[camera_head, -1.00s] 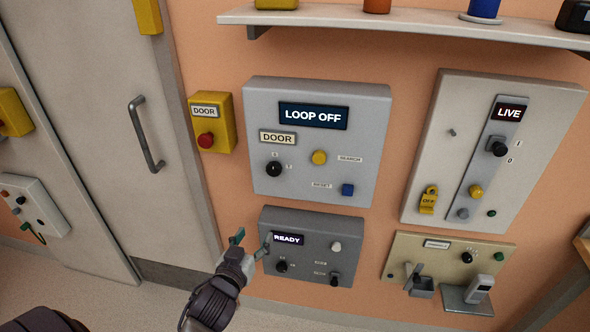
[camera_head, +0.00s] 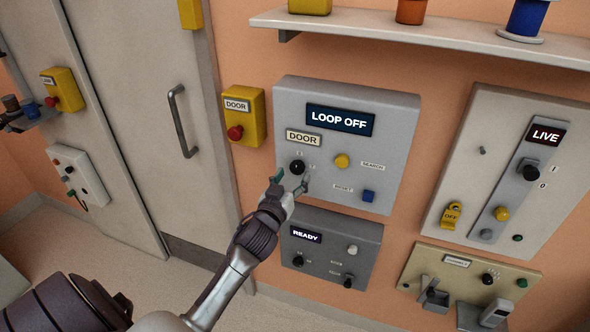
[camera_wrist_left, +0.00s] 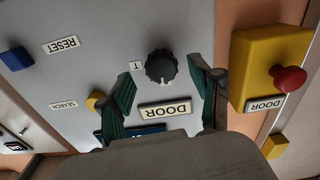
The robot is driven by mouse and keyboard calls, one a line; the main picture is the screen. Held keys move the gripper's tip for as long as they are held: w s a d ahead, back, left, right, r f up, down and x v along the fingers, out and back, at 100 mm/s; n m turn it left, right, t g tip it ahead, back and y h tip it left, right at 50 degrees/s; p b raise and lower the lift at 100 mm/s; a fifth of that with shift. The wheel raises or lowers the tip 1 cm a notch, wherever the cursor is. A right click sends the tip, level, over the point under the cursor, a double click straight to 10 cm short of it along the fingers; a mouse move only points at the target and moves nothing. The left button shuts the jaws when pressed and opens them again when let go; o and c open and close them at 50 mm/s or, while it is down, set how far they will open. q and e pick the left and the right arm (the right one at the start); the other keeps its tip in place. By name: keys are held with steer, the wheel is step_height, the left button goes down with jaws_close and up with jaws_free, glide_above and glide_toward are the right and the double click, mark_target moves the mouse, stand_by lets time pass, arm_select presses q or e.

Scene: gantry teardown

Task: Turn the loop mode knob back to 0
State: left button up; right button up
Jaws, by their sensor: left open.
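The loop mode knob is a small round black knob (camera_head: 297,167) on the light grey panel (camera_head: 395,135), under the DOOR label and the LOOP OFF display (camera_head: 340,120). My left gripper (camera_head: 292,179) is open and empty, its green-padded fingers just below and in front of the knob. In the left wrist view the knob (camera_wrist_left: 160,67) shows between and beyond the spread fingertips, apart from them. A pale mark shows on its edge towards the DOOR plate (camera_wrist_left: 165,109), which is upside down there. A 1 stands beside the knob; the 0 is not readable. My right gripper is not in view.
The yellow button (camera_head: 342,161) and blue button (camera_head: 367,196) sit right of the knob. A yellow DOOR box with a red button (camera_head: 235,133) is to its left. The dark grey READY panel (camera_head: 330,245) is below, and a shelf (camera_head: 420,38) runs above.

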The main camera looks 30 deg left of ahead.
arm_select(q)
steer(key=shift+x, duration=1.1)
steer(key=c, duration=1.1)
steer(key=shift+n+p, duration=0.45)
steer(key=shift+n, duration=0.35)
steer(key=shift+c, duration=0.2)
steer(key=o, duration=1.1)
steer(key=shift+o, duration=0.2)
